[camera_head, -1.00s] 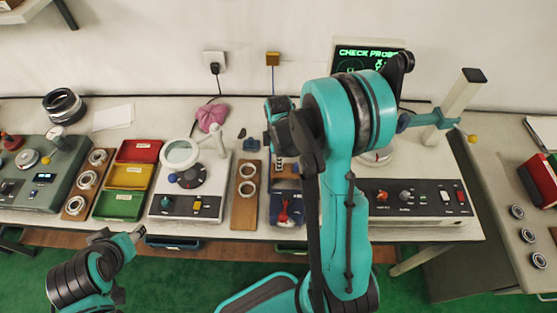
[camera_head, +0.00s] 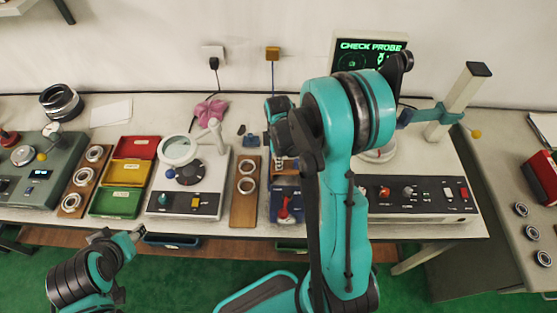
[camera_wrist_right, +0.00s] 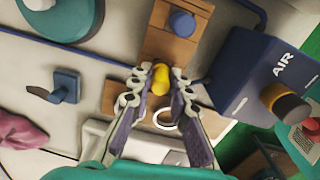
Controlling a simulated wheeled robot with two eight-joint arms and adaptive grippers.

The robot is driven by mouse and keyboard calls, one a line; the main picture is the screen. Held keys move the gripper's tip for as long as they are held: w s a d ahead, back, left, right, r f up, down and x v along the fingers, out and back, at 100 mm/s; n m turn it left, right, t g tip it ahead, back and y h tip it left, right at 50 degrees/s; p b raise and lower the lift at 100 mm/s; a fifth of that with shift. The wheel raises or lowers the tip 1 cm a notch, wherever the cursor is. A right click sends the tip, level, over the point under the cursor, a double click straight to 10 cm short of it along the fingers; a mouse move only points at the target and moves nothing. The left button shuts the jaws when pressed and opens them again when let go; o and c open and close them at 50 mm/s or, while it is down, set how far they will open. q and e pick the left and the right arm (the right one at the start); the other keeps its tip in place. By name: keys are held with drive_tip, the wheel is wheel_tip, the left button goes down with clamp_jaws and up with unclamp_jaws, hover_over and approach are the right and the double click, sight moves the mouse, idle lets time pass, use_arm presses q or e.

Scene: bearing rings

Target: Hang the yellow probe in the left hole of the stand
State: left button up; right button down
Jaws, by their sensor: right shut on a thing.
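In the right wrist view the yellow probe (camera_wrist_right: 162,80) shows as a small yellow piece between my right fingertips. My right gripper (camera_wrist_right: 160,84) is shut on it. A brown wooden piece with a blue knob (camera_wrist_right: 182,22), which looks like the stand, lies just beyond the fingertips. I cannot make out its left hole. In the head view my right arm hides the probe and most of that spot. My left gripper (camera_head: 122,239) is low at the left, in front of the table edge and away from the stand; its jaw opening is unclear.
A blue AIR box (camera_wrist_right: 258,78) stands close to the right of my right gripper. A ring board (camera_head: 244,210) is beside it in the head view. A pink cloth (camera_head: 210,111), a magnifier (camera_head: 179,150) and coloured trays (camera_head: 121,173) stand further left.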

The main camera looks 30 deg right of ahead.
drive_tip(key=c, duration=1.3)
unclamp_jaws()
drive_tip(key=shift+c, duration=0.2)
wheel_tip(320, 180, up, 12)
drive_tip(key=s+a+r+m+t+b, duration=0.2)
drive_tip(key=s+a+m+t+b, duration=0.1)
drive_tip(key=s+a+m+t, duration=0.4)
drive_tip(key=s+a+m, duration=0.3)
drive_tip(key=s+m, duration=0.1)
drive_tip(key=m, duration=0.2)
drive_tip(key=shift+a+r, duration=0.15)
drive_tip(key=shift+a, duration=0.1)
